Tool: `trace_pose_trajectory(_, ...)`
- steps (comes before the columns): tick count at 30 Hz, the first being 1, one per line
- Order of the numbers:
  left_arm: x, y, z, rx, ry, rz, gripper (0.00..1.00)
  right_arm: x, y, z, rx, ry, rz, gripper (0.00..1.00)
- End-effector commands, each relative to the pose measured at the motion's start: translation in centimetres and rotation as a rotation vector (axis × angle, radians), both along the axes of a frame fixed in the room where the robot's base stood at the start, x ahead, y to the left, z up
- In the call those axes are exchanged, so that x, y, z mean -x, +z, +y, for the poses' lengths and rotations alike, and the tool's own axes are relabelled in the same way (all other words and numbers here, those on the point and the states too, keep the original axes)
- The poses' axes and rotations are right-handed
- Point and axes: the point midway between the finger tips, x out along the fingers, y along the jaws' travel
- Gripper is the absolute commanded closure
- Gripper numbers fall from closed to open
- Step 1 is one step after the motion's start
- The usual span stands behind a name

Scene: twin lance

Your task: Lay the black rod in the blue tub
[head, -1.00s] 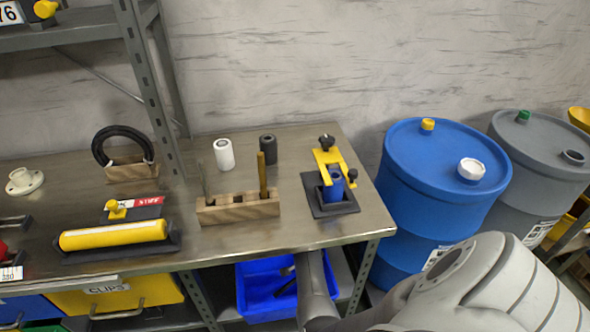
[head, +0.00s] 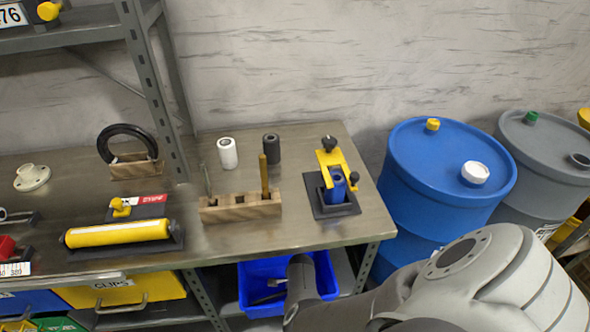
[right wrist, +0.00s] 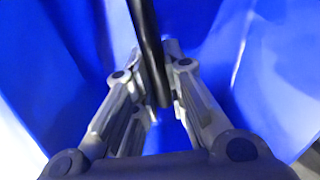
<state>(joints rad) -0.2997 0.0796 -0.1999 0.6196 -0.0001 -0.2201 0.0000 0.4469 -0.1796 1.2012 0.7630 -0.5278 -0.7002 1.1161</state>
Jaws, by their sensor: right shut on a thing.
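The blue tub (head: 254,276) sits low under the table's right part in the head view. Its blue walls (right wrist: 60,60) fill most of the right wrist view. My right gripper (right wrist: 166,72) is shut on the black rod (right wrist: 148,30), which runs from the top edge down between the fingers to a blunt end. Rod and fingers appear against the tub's inside; whether the rod touches the tub I cannot tell. In the head view my right arm covers part of the tub and hides the grip. My left gripper is not in view.
The steel table (head: 330,235) above carries a wooden block (head: 240,207) with upright rods, a yellow clamp fixture (head: 330,160) and a yellow roller (head: 115,232). A blue drum (head: 440,180) stands to the right. A yellow bin (head: 120,290) is beside the tub.

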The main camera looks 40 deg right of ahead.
Motion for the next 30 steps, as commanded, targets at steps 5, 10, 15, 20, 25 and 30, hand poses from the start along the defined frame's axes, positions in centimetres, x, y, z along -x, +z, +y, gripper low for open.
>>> trace_pose_trajectory(5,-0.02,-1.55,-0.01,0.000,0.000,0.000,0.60,-0.06,-1.61,-0.04,0.000,0.000,-0.001,1.00)
trace_pose_trajectory(10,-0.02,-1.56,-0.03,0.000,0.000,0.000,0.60,-0.05,-1.63,-0.06,0.001,0.000,-0.001,1.00)
trace_pose_trajectory(15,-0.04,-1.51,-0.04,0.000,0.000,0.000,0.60,-0.04,-1.58,-0.06,0.001,0.000,-0.001,0.84)
trace_pose_trajectory(20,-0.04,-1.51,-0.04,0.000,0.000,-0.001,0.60,-0.04,-1.59,-0.07,0.001,0.000,-0.001,0.63)
trace_pose_trajectory(25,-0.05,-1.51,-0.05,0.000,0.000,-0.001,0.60,-0.03,-1.59,-0.07,0.001,0.000,-0.001,0.62)
trace_pose_trajectory(30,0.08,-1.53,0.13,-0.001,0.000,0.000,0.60,0.01,-1.58,-0.05,0.001,0.000,-0.001,0.62)
